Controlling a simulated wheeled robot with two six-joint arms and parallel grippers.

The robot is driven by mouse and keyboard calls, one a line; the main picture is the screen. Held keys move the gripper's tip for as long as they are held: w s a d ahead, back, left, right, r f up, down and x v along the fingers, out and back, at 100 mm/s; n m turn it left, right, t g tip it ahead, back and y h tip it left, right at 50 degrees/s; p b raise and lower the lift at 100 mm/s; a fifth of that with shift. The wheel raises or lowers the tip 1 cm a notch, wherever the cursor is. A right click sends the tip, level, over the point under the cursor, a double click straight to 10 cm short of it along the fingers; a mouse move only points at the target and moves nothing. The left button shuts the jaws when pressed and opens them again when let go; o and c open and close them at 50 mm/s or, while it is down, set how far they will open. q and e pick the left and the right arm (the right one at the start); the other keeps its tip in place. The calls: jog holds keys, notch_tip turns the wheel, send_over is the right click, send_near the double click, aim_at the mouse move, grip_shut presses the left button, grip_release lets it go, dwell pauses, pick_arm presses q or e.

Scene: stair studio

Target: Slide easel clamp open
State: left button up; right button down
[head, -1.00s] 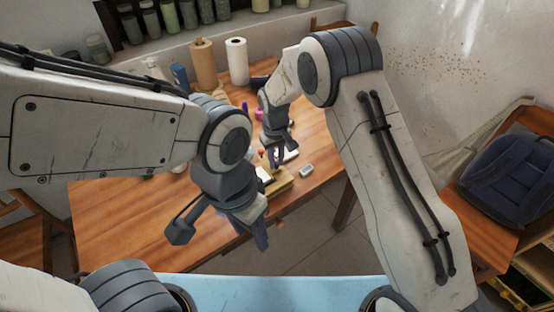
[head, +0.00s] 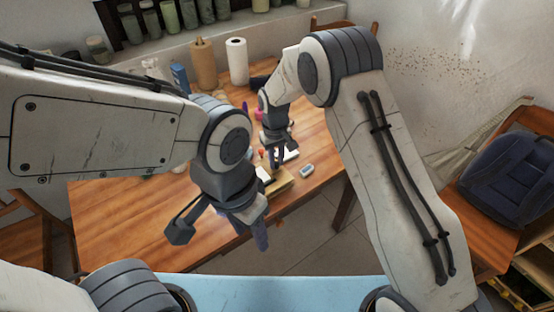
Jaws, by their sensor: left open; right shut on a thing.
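A small wooden piece with a pale yellow block (head: 280,182), which seems to be the easel clamp, lies near the table's right front edge. A small red knob-like part (head: 262,153) shows just behind it, partly covered. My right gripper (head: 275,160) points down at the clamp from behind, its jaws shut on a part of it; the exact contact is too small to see. My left gripper (head: 259,233) is open and empty, hanging in front of the table edge, nearer to me. Its wrist hides the clamp's left side.
The wooden table (head: 120,225) has bare room at the left front. A small grey box (head: 306,170) lies right of the clamp. Paper rolls (head: 237,62), a blue container (head: 180,78) and jars stand at the back.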

jog(key=shift+w+d, duration=0.65)
jog(key=shift+d, duration=0.2)
jog(key=c, duration=0.8)
grip_release()
jog(key=shift+d, duration=0.1)
jog(key=shift+o, duration=0.2)
jog(key=shift+a+r, duration=0.2)
jog(key=shift+r, duration=0.05)
notch_tip(320, 180, up, 10)
jog(key=shift+b, duration=0.45)
jog(key=shift+s, duration=0.1)
